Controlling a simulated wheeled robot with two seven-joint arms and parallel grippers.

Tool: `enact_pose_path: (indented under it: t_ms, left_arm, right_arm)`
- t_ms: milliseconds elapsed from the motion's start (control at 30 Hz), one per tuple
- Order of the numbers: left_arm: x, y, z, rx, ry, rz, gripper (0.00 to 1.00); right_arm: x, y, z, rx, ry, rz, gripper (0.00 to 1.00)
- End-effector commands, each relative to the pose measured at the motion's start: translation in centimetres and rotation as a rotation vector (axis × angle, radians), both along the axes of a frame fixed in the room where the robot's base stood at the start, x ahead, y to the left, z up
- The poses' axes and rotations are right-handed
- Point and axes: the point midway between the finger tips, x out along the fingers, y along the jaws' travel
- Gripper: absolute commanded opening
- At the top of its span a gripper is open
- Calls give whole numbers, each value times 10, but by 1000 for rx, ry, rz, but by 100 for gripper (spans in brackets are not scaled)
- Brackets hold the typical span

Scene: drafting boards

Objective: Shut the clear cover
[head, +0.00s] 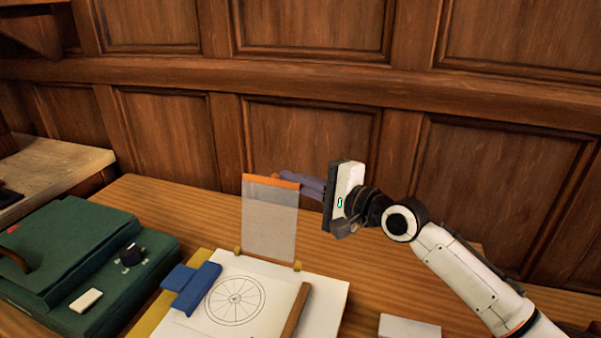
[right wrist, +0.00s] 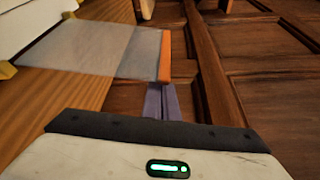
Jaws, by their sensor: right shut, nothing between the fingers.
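The clear cover (head: 268,222) is a translucent sheet with an orange strip along its top edge. It stands raised, roughly upright, on two yellow hinges at the back of a drafting board with a white sheet (head: 262,280) bearing a wheel drawing. In the right wrist view the cover (right wrist: 105,52) spans the upper left, its orange edge nearest the fingers. My right gripper (head: 282,177) is shut and empty, its purple-grey fingers reaching left to the orange edge's right end, at or just behind it. Contact cannot be told. My left gripper is not in view.
A green case (head: 75,255) with a black knob stands at the left. A blue clamp (head: 190,285) and a brown strip (head: 296,310) lie on the board. A white block (head: 409,327) sits at front right. The panelled wall (head: 310,140) is close behind the table.

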Motion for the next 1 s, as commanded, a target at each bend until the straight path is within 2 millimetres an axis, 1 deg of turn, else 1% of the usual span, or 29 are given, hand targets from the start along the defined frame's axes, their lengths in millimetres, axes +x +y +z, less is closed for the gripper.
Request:
enact_pose_path:
  t_ms: [100,267,467,633,767,867,967,1000]
  left_arm:
    - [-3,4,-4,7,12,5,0]
    - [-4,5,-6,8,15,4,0]
    - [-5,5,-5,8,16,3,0]
    - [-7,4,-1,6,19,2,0]
    - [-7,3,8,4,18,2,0]
    - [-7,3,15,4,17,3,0]
    - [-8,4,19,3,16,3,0]
    - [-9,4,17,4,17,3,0]
  right_arm:
    - [-3,1,1,0,1,-1,0]
    - [-4,1,0,0,1,-1,0]
    - [-4,1,1,0,-1,-1,0]
    - [-9,4,4,-11,-27,1,0]
    - [-17,7,8,-31,-74,2,0]
    - [-27,11,11,-54,-132,2,0]
    - [-40,18,14,-83,-206,4,0]
    - [-46,25,14,-95,-239,11,0]
